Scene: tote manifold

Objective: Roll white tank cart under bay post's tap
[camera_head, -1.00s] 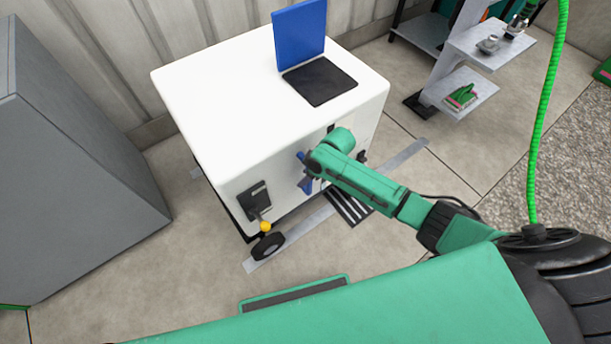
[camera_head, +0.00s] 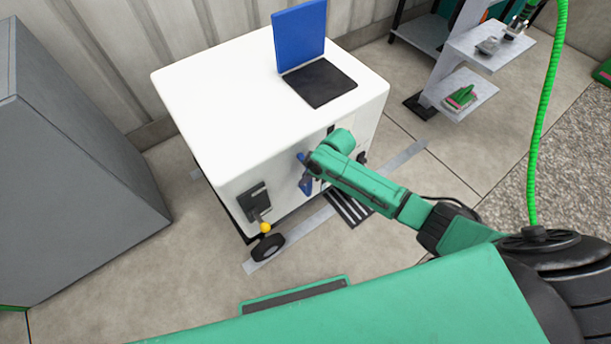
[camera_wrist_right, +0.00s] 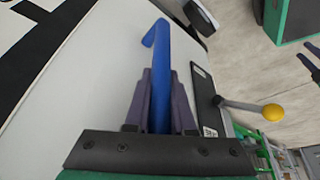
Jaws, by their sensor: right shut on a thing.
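The white tank cart (camera_head: 225,105) stands upright in the middle of the head view, its blue lid (camera_head: 299,35) raised over a black opening (camera_head: 319,81). A blue handle (camera_head: 306,184) is on its front face. My right gripper (camera_head: 309,172) is at this handle; in the right wrist view its two fingers (camera_wrist_right: 162,98) are shut on the blue handle (camera_wrist_right: 161,55). A yellow-knobbed lever (camera_head: 264,227) is on the cart's front left, above a black wheel (camera_head: 268,247). The post with shelves (camera_head: 448,55) stands at the upper right; I cannot make out its tap clearly. My left gripper is not in view.
A grey cabinet (camera_head: 75,180) stands to the left of the cart. A corrugated wall (camera_head: 180,35) is behind it. A green hose (camera_head: 543,120) hangs at the right. Grey strips (camera_head: 395,160) mark the floor around the cart.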

